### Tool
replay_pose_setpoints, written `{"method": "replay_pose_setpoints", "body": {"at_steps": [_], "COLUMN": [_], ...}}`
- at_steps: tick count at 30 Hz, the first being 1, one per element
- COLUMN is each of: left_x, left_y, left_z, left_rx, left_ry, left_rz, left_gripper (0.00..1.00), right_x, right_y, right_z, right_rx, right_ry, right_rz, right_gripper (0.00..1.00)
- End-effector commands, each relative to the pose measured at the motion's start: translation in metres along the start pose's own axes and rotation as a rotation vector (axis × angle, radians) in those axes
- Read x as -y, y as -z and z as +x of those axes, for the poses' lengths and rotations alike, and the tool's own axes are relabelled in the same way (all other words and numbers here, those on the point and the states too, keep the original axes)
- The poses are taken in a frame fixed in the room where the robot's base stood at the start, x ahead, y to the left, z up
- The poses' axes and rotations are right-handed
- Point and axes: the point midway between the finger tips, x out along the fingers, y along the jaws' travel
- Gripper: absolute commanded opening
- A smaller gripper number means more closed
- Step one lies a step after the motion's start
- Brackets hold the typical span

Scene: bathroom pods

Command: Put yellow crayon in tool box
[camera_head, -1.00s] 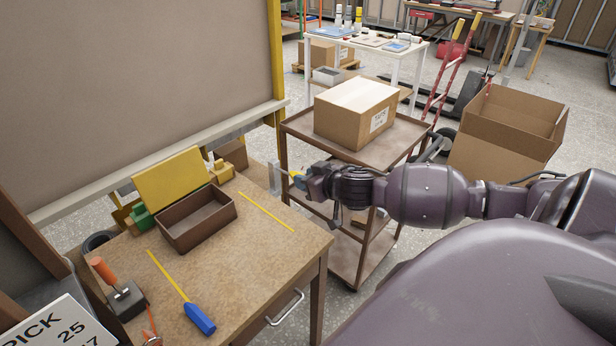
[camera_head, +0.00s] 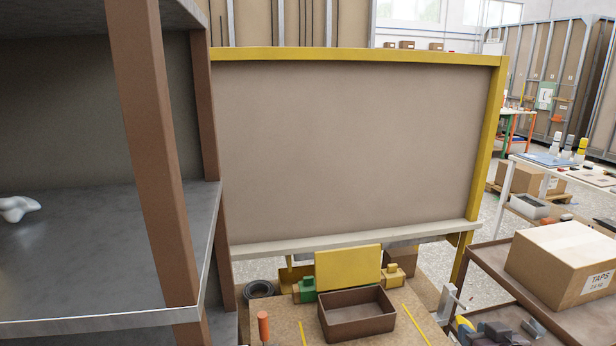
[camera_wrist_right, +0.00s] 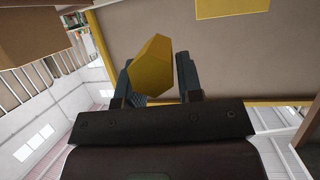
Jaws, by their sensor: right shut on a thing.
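The brown open-topped tool box (camera_head: 362,328) sits on the wooden table at the bottom middle of the head view. It looks empty. My right gripper (camera_head: 465,327) is low in the head view, right of the tool box and apart from it, near the table's right edge. In the right wrist view it is shut on a faceted yellow piece, the yellow crayon (camera_wrist_right: 150,66), which sticks out between the two dark fingers. Only a small yellow bit of the crayon shows in the head view. My left gripper is not in view.
A yellow block (camera_head: 347,265) and a green piece (camera_head: 305,289) stand behind the tool box. An orange-handled tool (camera_head: 263,327) is to its left. A large framed board (camera_head: 350,150) rises behind. A grey shelf (camera_head: 110,250) fills the left; a cart holds a cardboard box (camera_head: 565,262).

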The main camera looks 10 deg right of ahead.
Motion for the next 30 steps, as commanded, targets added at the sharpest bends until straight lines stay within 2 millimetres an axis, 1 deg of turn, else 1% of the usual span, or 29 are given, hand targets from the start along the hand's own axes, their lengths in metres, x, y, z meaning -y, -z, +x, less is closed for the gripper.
{"method": "replay_pose_setpoints", "body": {"at_steps": [1, 5, 9, 12, 15, 18, 21, 27, 30], "left_x": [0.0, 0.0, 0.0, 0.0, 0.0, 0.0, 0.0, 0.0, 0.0], "left_y": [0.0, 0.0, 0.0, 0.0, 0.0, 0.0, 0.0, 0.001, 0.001], "left_z": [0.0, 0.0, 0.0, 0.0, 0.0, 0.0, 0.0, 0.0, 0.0], "left_rx": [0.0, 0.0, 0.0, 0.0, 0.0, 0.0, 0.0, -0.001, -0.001], "left_ry": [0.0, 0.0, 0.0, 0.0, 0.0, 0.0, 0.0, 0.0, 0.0], "left_rz": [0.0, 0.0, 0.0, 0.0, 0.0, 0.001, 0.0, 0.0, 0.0], "left_gripper": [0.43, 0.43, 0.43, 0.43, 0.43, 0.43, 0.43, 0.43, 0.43], "right_x": [0.019, 0.064, 0.111, 0.14, 0.16, 0.17, 0.175, 0.174, 0.166], "right_y": [-0.002, -0.002, 0.004, 0.01, 0.015, 0.017, 0.02, 0.019, 0.015], "right_z": [-0.003, -0.011, -0.021, -0.026, -0.029, -0.03, -0.03, -0.03, -0.03], "right_rx": [-0.003, -0.004, -0.005, -0.005, -0.003, -0.002, -0.002, -0.001, 0.001], "right_ry": [0.006, 0.013, 0.025, 0.04, 0.055, 0.058, 0.06, 0.059, 0.054], "right_rz": [0.009, 0.007, -0.001, -0.01, -0.019, -0.023, -0.026, -0.026, -0.027], "right_gripper": [0.1, 0.1, 0.1, 0.1, 0.1, 0.1, 0.1, 0.1, 0.1]}}
